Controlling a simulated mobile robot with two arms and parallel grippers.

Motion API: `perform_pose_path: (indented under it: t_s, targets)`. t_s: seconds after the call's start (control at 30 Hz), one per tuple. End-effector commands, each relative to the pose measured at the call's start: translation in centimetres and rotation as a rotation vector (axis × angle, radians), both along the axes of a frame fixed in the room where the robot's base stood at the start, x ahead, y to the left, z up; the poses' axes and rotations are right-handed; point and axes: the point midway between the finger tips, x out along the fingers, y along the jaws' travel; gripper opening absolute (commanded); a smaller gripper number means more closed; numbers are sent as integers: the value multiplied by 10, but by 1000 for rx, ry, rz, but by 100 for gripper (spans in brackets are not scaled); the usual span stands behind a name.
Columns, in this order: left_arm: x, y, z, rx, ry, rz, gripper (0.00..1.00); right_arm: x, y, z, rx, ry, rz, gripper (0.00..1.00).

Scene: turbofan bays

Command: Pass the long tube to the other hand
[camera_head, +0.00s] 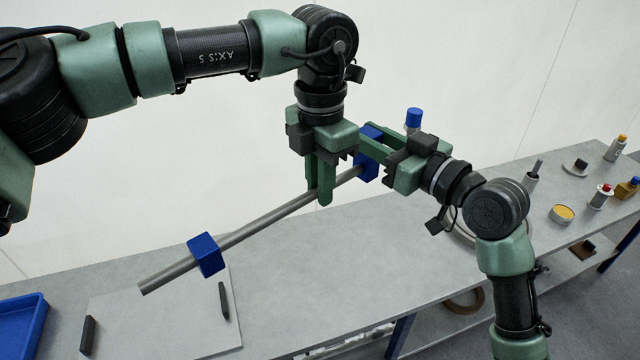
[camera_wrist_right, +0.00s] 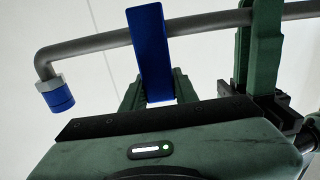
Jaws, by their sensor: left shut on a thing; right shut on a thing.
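The long tube (camera_head: 265,225) is grey and held slantwise in the air above the bench, its plain end low at left. One blue block (camera_head: 206,255) sits near that end, another (camera_head: 368,168) near the upper end. My left gripper (camera_head: 319,190) points down and is shut on the bare tube beside the upper block. My right gripper (camera_head: 368,148) comes in from the right and is shut on the upper block. In the right wrist view the tube (camera_wrist_right: 95,43) bends to a blue-capped end (camera_wrist_right: 57,98), and the block (camera_wrist_right: 150,50) stands between my right fingers.
A grey bench (camera_head: 310,270) runs below, with a pale board (camera_head: 160,310) carrying dark pegs. A blue tray (camera_head: 20,325) is at far left. The bench middle is clear.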

Motion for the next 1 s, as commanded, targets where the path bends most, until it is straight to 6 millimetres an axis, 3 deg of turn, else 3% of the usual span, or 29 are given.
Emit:
perform_pose_path:
  t_s: [0.7,0.73,0.8,1.0]
  targets:
    - [-4,-5,0,-6,6,-15,0,1,0,1,3,-1,-1,0]
    - [-4,-5,2,-8,5,-15,0,1,0,1,3,-1,-1,37]
    - [-4,-5,2,-7,4,-13,0,1,0,1,2,-1,-1,54]
    - [-2,-3,1,-5,3,-8,0,1,0,0,1,0,-1,54]
